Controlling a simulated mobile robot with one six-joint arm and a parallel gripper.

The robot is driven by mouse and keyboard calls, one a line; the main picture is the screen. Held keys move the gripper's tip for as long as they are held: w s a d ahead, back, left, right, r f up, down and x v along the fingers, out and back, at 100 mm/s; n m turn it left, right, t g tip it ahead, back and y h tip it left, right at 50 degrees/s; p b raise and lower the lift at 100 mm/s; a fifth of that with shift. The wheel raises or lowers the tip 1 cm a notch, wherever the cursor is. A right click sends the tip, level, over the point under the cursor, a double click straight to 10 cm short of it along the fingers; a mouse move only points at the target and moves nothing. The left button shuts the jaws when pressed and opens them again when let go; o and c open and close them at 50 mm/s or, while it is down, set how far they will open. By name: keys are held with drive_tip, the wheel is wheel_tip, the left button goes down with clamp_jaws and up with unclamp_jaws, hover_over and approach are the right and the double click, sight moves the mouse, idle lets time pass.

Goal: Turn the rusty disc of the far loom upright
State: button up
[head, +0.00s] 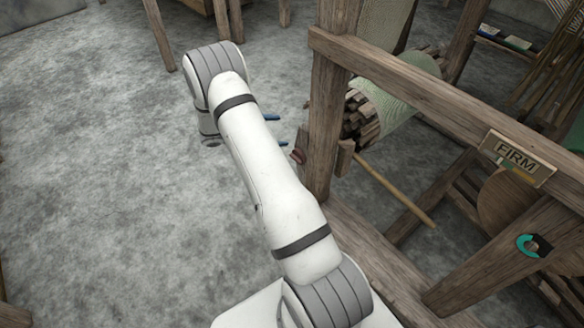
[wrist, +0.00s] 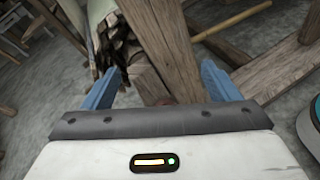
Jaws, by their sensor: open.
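A small reddish-brown piece, which looks like the rusty disc (head: 298,156), sits on the outer side of the loom's upright post (head: 327,120). It is partly hidden, and its tilt is hard to read. In the wrist view a reddish-brown bit of it (wrist: 163,99) shows low between the fingers, mostly behind my gripper body. My gripper (head: 279,130) has two blue fingers, spread apart and pointing toward the post. In the wrist view the open gripper (wrist: 162,72) frames the post's wood, with nothing visibly clamped.
A cloth roll over wooden slats (head: 385,105) lies behind the post, with a wooden stick (head: 395,190) slanting out below. A FIRM sign (head: 516,158) is on the beam at right, above a teal ring (head: 533,245). The grey floor (head: 90,170) at left is clear.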

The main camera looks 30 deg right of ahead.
sight(294, 159)
drive_tip(key=w+d+f+n+t+h+b, duration=0.1)
drive_tip(key=w+f+n+t+h+b, duration=0.2)
drive_tip(key=f, duration=0.9)
drive_tip(key=d+f+n+t+h+b, duration=0.1)
drive_tip(key=f+n+t+b, duration=0.2)
drive_tip(key=f, duration=1)
drive_tip(key=shift+n+g, duration=0.4)
drive_tip(key=shift+n, duration=0.2)
drive_tip(key=d, duration=0.2)
drive_tip(key=d+b, duration=0.1)
drive_tip(key=d, duration=0.2)
drive_tip(key=w+d, duration=0.1)
drive_tip(key=d, duration=0.1)
drive_tip(key=shift+w+d+r, duration=0.1)
drive_tip(key=shift+d+r, duration=0.05)
drive_tip(key=shift+d, duration=0.05)
drive_tip(key=c, duration=0.9)
drive_tip(key=shift+o, duration=0.2)
